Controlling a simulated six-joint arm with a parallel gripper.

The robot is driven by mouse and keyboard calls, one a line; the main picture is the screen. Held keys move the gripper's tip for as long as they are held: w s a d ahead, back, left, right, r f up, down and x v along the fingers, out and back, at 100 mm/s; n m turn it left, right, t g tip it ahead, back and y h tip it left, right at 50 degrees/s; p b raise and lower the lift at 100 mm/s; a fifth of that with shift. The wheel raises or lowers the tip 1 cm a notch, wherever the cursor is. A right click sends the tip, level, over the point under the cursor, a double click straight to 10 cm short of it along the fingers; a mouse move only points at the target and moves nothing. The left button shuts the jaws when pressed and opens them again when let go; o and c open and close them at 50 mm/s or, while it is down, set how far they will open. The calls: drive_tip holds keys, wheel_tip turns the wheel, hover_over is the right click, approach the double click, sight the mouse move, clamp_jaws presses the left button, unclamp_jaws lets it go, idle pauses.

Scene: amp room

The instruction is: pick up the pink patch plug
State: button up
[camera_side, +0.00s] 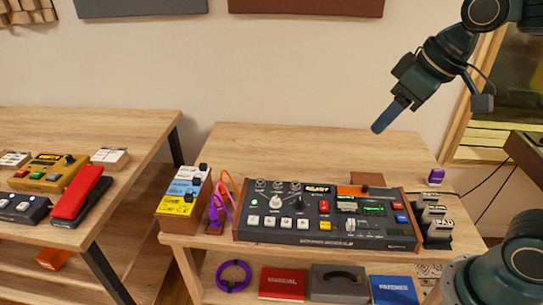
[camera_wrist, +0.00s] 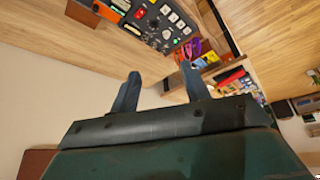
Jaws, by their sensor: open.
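Pink and purple patch cables (camera_side: 226,207) with an orange one stand between the yellow-blue box and the mixer console (camera_side: 325,214) on the right wooden table. The same pink and purple pieces show small in the wrist view (camera_wrist: 193,47). The pink plug itself is too small to tell apart from the cables. My gripper (camera_side: 380,127) is high above the back right of the table, well apart from the plugs. In the wrist view its two fingers (camera_wrist: 160,78) are spread with nothing between them.
A yellow-blue box (camera_side: 184,192) stands left of the cables. Black labelled blocks (camera_side: 434,220) and a small purple object (camera_side: 436,176) are at the right. The back of the table is mostly clear. Several pedals, one red (camera_side: 80,192), sit on the left table.

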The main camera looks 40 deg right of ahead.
drive_tip(key=w+a+f+n+g+y, duration=0.1)
drive_tip(key=w+a+f+n, duration=0.15)
drive_tip(key=w, duration=0.75)
drive_tip(key=w+a+f+n, duration=0.1)
drive_tip(key=w+a+f, duration=0.3)
drive_tip(key=w, duration=0.5)
drive_tip(key=w+a+f+n, duration=0.1)
drive_tip(key=w+a+f, duration=0.2)
drive_tip(key=w+f, duration=0.3)
drive_tip(key=w+a+f+n+g+y, duration=0.1)
drive_tip(key=w+a+f+n, duration=0.1)
drive_tip(key=w+f, duration=0.5)
wheel_tip(320, 180, down, 3)
drive_tip(key=shift+a+f+y, duration=0.2)
drive_tip(key=shift+a+y, duration=0.1)
drive_tip(key=shift+a, duration=0.6)
drive_tip(key=shift+f, duration=0.1)
hover_over(220, 195)
drive_tip(key=s, duration=0.2)
drive_tip(key=shift+d+f, duration=0.25)
drive_tip(key=shift+f, duration=1.65)
drive_tip(key=shift+d+f, duration=0.2)
drive_tip(key=shift+f, duration=1.7)
drive_tip(key=shift+x, duration=2.6)
